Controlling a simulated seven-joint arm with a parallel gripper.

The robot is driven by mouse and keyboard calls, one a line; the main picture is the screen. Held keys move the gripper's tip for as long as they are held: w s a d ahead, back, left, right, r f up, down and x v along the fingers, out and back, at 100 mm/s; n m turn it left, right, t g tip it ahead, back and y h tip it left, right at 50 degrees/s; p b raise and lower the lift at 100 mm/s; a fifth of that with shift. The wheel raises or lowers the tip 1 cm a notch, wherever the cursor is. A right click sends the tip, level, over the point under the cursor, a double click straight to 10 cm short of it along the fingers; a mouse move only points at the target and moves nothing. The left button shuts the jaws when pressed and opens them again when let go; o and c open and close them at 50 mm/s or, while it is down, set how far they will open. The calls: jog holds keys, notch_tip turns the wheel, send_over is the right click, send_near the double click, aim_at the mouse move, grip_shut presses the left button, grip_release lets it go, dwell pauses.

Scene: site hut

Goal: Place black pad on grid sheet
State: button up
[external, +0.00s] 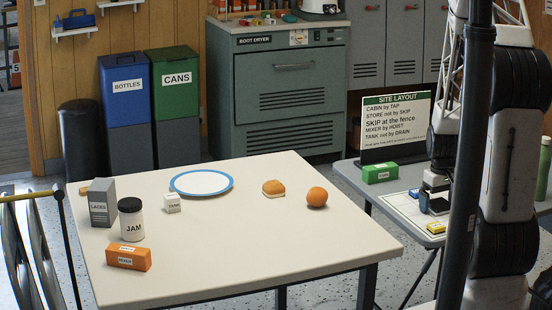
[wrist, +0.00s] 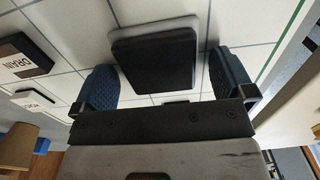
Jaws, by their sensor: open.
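The black pad (wrist: 153,52) shows in the wrist view as a dark, thick rounded square. It appears to rest on the grid sheet (wrist: 82,65), which is white with thin dark lines and a green border line. My gripper (wrist: 158,82) is open, its two blue fingers apart, one on each side of the pad's near part. A gap shows at the right finger; whether the left one touches is unclear. In the external view my gripper (external: 432,204) is small and low over the side table at right, partly hidden by my arm and a post. I cannot make out the pad there.
On the side table stand a green box (external: 380,173) and a sign (external: 393,125). The cream table (external: 250,235) holds several other objects.

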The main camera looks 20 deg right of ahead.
aim_at(438, 202)
notch_tip(438, 202, up, 12)
dwell(0.9)
jog(key=shift+r, duration=0.1)
dwell(0.4)
jog(key=s+a+r+t, duration=0.1)
jog(key=s+a+r, duration=0.3)
jog(key=a+r, duration=0.3)
jog(key=s+a+r, duration=0.3)
jog(key=a+r, duration=0.1)
jog(key=r, duration=0.5)
jog(key=s+a+r, duration=0.3)
jog(key=s+r, duration=0.1)
jog(key=s, duration=0.2)
jog(key=s+a+r+t, duration=0.1)
jog(key=s+a+r, duration=0.3)
jog(key=s+r, duration=0.1)
jog(key=shift+s+a+t, duration=0.3)
jog(key=shift+s, duration=0.55)
